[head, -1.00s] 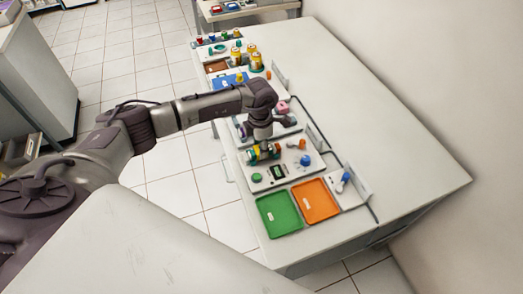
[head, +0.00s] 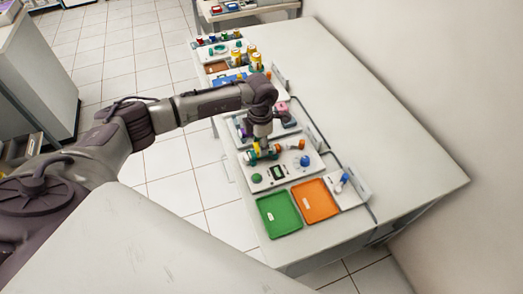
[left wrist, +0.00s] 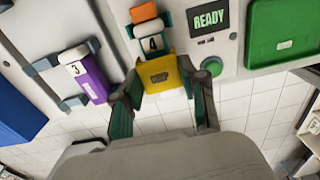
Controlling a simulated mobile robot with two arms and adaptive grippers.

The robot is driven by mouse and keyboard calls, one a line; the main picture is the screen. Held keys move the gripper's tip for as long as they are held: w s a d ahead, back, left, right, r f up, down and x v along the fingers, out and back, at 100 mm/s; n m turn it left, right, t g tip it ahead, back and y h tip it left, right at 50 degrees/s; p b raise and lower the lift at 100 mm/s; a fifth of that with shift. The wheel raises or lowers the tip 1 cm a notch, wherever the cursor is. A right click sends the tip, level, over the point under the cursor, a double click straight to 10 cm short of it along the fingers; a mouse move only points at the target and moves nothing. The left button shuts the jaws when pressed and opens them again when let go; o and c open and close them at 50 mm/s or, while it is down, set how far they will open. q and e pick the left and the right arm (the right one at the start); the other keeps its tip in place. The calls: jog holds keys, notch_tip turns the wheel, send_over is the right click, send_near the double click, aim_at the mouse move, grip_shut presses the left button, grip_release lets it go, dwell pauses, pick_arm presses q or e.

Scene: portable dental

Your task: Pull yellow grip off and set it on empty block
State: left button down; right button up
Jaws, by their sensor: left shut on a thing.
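The yellow grip (left wrist: 162,77), labelled GRIP, sits between the fingers of my left gripper (left wrist: 161,88) in the left wrist view. The fingers are shut on its two sides. The grip is right beside an orange piece with a white tag marked 4 (left wrist: 152,43); I cannot tell if they still touch. In the head view my left gripper (head: 261,155) is low over the front edge of the grey-white panel (head: 268,182). The grip is mostly hidden there. I cannot make out which block is empty. My right gripper is not in view.
A purple piece with tag 3 (left wrist: 95,88) lies left of the grip. The READY display (left wrist: 209,18) and green button (left wrist: 213,66) are to its right. A green tray (head: 261,213) and an orange tray (head: 332,205) lie nearby. The table's right part is clear.

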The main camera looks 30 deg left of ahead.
pick_arm(q)
jog(key=shift+r+p, duration=0.4)
jog(key=shift+r, duration=0.3)
dwell(0.3)
jog(key=shift+r+p, duration=1.1)
jog(key=shift+r, duration=0.8)
